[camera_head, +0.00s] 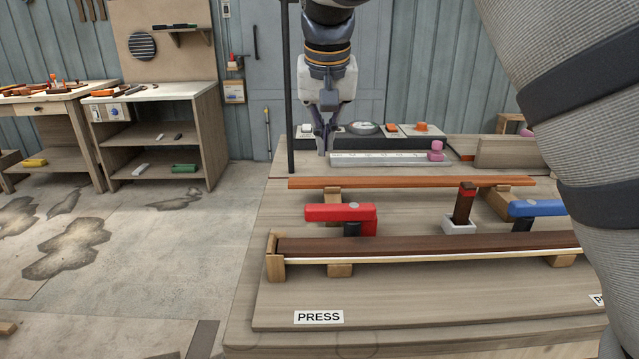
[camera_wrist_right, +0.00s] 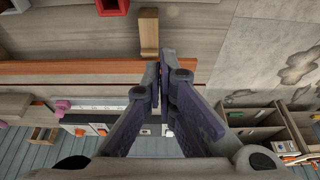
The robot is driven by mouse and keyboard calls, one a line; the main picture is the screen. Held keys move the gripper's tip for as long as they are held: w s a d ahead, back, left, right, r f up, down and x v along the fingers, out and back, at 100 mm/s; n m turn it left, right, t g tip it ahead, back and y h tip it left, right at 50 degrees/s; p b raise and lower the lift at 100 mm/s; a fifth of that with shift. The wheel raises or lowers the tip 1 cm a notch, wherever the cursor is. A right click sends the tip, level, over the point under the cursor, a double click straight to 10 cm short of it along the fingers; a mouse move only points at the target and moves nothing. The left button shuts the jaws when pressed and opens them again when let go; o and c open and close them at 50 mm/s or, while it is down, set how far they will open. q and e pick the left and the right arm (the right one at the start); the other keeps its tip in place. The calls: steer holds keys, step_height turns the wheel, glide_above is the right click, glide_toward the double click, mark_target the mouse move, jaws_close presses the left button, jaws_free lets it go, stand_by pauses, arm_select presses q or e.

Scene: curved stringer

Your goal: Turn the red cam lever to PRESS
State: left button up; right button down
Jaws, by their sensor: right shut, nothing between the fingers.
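The red cam lever (camera_head: 335,212) sits on the bench in the head view, its arm pointing left from a dark post. A PRESS label (camera_head: 318,317) is on the board in front of it. My right gripper (camera_head: 325,150) points down behind the lever, near the left end of a grey ruler-like bar, apart from the lever. In the right wrist view the gripper (camera_wrist_right: 165,75) is shut and empty. A red part, likely the lever, shows at the top edge there (camera_wrist_right: 112,6). My left gripper is not in view.
A blue lever (camera_head: 538,208) stands at right, partly behind my arm. A dark brown strip (camera_head: 430,245) runs in front of the levers, an orange-brown strip (camera_head: 410,182) behind. A dark red-tipped peg (camera_head: 464,203) stands between the levers. A black post (camera_head: 290,90) rises at left.

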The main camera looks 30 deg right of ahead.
mark_target(340, 213)
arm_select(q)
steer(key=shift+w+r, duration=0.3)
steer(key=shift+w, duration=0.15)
arm_select(e)
step_height(340, 213, down, 10)
steer(key=shift+s+a+r, duration=0.15)
steer(key=shift+r, duration=0.05)
